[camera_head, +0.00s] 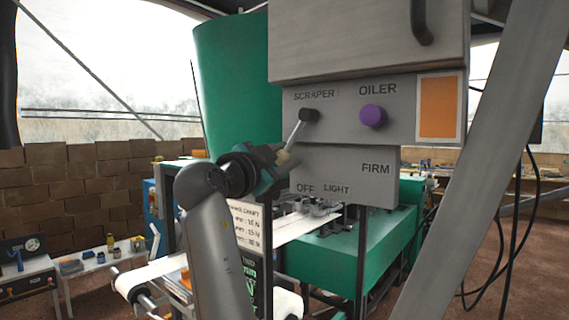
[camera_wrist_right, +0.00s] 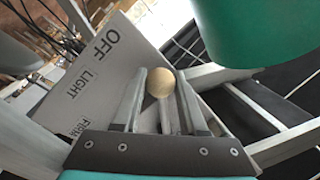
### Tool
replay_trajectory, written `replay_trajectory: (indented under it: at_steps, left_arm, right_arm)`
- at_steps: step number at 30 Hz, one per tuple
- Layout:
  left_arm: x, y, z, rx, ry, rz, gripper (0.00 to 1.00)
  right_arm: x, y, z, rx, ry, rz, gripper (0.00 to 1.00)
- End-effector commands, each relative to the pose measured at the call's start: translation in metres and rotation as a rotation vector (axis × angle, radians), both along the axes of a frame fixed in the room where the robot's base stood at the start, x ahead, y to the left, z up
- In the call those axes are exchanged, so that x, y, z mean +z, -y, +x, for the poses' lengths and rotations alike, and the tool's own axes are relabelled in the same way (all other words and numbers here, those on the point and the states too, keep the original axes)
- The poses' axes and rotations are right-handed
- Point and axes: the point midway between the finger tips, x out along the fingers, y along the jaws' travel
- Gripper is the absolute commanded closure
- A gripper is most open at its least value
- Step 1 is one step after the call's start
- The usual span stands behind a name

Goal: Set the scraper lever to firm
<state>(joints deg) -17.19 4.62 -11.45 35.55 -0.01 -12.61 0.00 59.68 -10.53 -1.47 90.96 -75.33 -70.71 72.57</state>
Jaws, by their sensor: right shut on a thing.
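The scraper lever (camera_head: 297,133) is a short grey rod on a dark pivot under the word SCRAPER on the grey panel. It slants down and to the left, on the OFF side, with its pale wooden knob (camera_wrist_right: 159,82) at the lower end. My right gripper (camera_head: 281,156) is shut on the knob, which shows between its two fingers in the right wrist view. The OFF mark (camera_head: 305,188) and LIGHT mark (camera_head: 337,189) are low on the plate; the FIRM mark (camera_head: 375,169) is higher at right. My left gripper is not in view.
A purple OILER knob (camera_head: 373,116) and an orange square (camera_head: 438,107) are right of the lever. A green cylinder (camera_head: 232,80) stands behind at left. A slanted grey post (camera_head: 490,150) stands at right. Green machinery (camera_head: 350,255) lies below the panel.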

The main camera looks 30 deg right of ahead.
Motion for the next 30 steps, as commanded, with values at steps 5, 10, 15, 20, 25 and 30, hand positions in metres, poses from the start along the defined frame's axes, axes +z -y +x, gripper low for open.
replay_trajectory:
  at_steps: [5,10,15,20,25,30]
  left_arm:
    - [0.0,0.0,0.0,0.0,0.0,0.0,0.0]
    - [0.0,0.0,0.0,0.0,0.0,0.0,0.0]
    - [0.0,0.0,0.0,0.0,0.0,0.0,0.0]
    - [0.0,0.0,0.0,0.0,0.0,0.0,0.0]
    - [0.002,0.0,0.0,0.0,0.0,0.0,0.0]
    - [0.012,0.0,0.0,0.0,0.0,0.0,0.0]
  right_arm:
    - [0.004,0.0,-0.001,0.001,0.015,-0.004,1.0]
    - [0.005,0.0,-0.001,0.003,0.017,-0.005,1.0]
    - [0.006,0.0,-0.001,0.002,0.017,-0.006,0.39]
    - [0.006,-0.001,-0.001,0.003,0.017,-0.007,0.29]
    - [0.007,0.0,-0.001,0.003,0.014,-0.01,0.29]
    - [0.007,0.001,-0.005,0.003,-0.036,-0.03,0.29]
